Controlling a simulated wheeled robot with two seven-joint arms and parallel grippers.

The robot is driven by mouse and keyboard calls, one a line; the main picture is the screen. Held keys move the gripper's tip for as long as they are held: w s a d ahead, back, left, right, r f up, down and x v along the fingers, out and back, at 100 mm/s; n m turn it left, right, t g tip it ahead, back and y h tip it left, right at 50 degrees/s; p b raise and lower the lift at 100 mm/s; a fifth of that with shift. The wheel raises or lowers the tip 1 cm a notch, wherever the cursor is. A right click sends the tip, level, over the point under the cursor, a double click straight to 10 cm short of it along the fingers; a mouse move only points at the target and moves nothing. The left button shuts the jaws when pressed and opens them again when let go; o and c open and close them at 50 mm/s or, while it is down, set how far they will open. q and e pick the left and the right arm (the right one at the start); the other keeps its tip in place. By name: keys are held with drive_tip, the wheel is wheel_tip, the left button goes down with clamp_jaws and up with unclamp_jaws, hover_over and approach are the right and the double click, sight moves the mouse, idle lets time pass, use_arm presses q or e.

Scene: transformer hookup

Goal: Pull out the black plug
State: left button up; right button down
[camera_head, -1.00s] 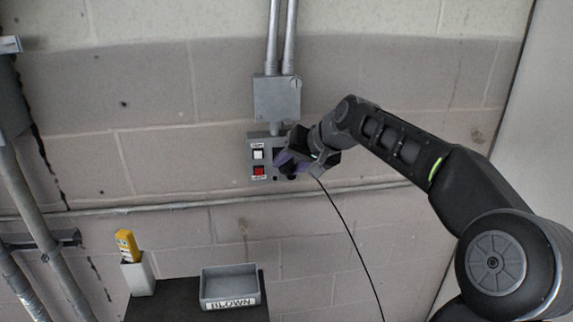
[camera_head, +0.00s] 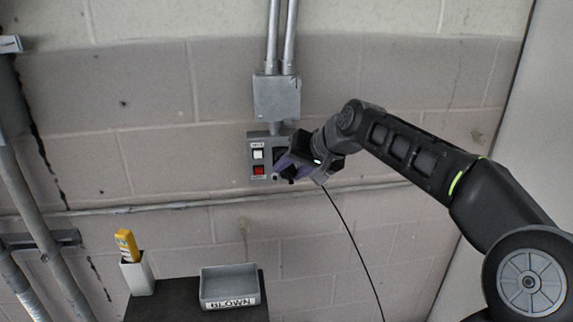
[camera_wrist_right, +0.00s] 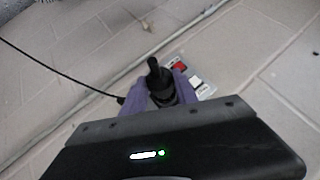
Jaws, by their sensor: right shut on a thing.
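My right gripper (camera_head: 288,166) is at the right side of the grey switch box (camera_head: 256,146) on the wall. In the right wrist view its purple fingers (camera_wrist_right: 158,92) are shut on the black plug (camera_wrist_right: 160,88), whose narrower end sticks out past them. A thin black cable (camera_head: 349,231) hangs from near the gripper in the head view; it also shows in the wrist view (camera_wrist_right: 60,76). The gripper hides part of the box, and I cannot tell whether the plug is still seated. My left gripper is not in view.
The box has a white switch (camera_head: 258,154) and a red switch (camera_head: 258,170). A grey junction box (camera_head: 277,98) with conduits is above. Below stand a grey tray labelled BLOWN (camera_head: 229,283) and a white holder (camera_head: 138,276) with a yellow device (camera_head: 126,243).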

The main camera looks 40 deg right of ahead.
drive_tip(key=shift+s+a, duration=0.3)
drive_tip(key=shift+s, duration=0.2)
idle(0.3)
drive_tip(key=s+a, duration=0.1)
drive_tip(key=s, duration=0.1)
drive_tip(key=s+a+b, duration=0.1)
drive_tip(key=s, duration=0.1)
drive_tip(key=shift+s+a, duration=0.15)
drive_tip(key=shift+a, duration=0.05)
